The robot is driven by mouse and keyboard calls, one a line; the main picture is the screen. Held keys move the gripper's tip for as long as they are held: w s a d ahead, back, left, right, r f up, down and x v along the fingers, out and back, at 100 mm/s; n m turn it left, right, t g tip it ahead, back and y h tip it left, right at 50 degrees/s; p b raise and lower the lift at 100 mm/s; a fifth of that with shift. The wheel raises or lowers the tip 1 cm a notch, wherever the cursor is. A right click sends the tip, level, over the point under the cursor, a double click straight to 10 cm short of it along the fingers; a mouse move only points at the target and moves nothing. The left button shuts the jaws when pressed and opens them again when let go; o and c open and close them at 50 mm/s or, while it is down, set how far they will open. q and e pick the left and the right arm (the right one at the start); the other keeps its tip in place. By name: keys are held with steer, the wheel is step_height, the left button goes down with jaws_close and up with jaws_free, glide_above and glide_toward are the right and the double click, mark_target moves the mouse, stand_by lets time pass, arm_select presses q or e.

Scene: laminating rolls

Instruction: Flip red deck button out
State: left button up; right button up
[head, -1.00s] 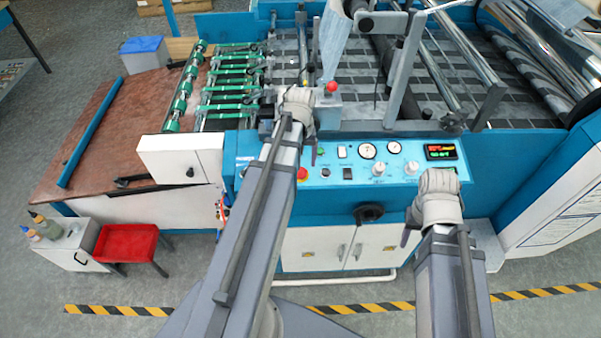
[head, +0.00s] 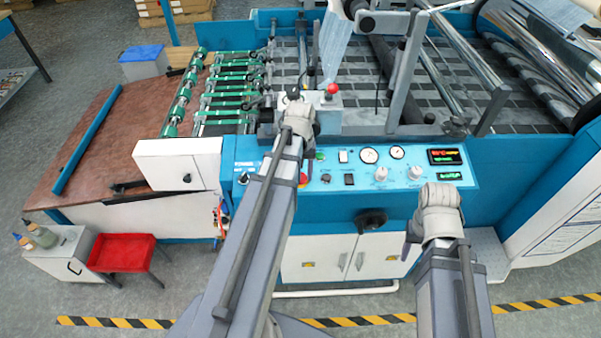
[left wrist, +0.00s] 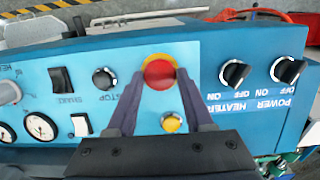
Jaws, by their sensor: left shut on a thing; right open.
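A round red button with a yellow rim (left wrist: 159,72) is on the blue control panel and lies between my left gripper's fingertips (left wrist: 160,80) in the left wrist view, which shows the panel upside down. The fingers are shut on its sides. In the head view the panel's red button (head: 303,179) shows just beside my left arm, which hides part of the panel. Another red knob (head: 332,89) stands on a grey box on the machine deck, apart from the gripper. My right gripper (head: 408,245) is open and empty before the panel's right part.
Beside the held button are a black STOP button (left wrist: 104,78), a yellow button (left wrist: 172,122) and two black rotary switches (left wrist: 235,72). A white box (head: 180,162) juts out left of the panel.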

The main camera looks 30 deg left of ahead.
arm_select(q)
jaws_close()
stand_by(0.3)
steer(key=shift+s+r+p, duration=0.1)
steer(key=shift+r+p, duration=0.65)
steer(key=shift+p, duration=0.05)
steer(key=shift+f, duration=0.15)
steer(key=o, duration=0.7)
jaws_free()
steer(key=shift+d, duration=0.1)
step_height(320, 180, up, 8)
steer(key=p, duration=0.7)
steer(key=shift+p, duration=0.3)
